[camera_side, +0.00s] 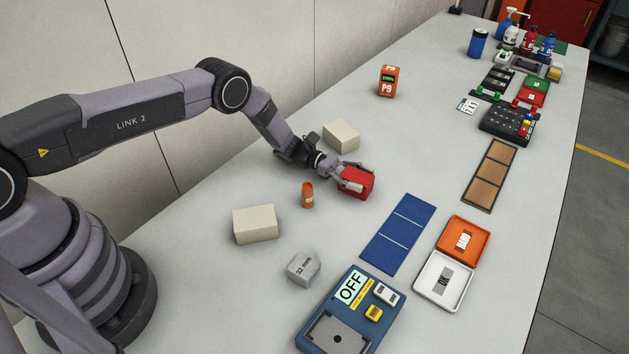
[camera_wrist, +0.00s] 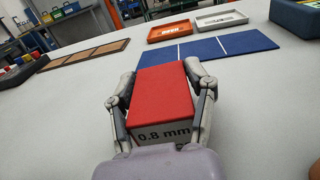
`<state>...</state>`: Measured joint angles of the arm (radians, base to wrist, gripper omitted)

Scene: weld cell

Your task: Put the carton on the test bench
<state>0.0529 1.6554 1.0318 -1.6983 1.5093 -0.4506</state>
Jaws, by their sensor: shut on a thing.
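My gripper (camera_side: 350,177) is shut on a red block (camera_side: 359,183), with one finger on each side. In the wrist view my gripper (camera_wrist: 160,80) holds the same red block (camera_wrist: 163,92), and its near face reads "0.8 mm". I cannot tell whether the block touches the table. Two plain beige boxes stand on the table, one behind my gripper (camera_side: 341,135) and one to its left (camera_side: 256,224). No thing is labelled carton. A blue unit (camera_side: 318,318) with an "OFF" display and grey plate stands at the front; no label names it test bench.
A small orange bottle (camera_side: 307,195) and a grey "32 mm" block (camera_side: 303,268) stand near my gripper. A blue three-part mat (camera_side: 398,234), orange tray (camera_side: 480,233), white tray (camera_side: 430,296) and brown mat (camera_side: 489,175) lie to the right. An orange "P9" box (camera_side: 388,80) stands farther back.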

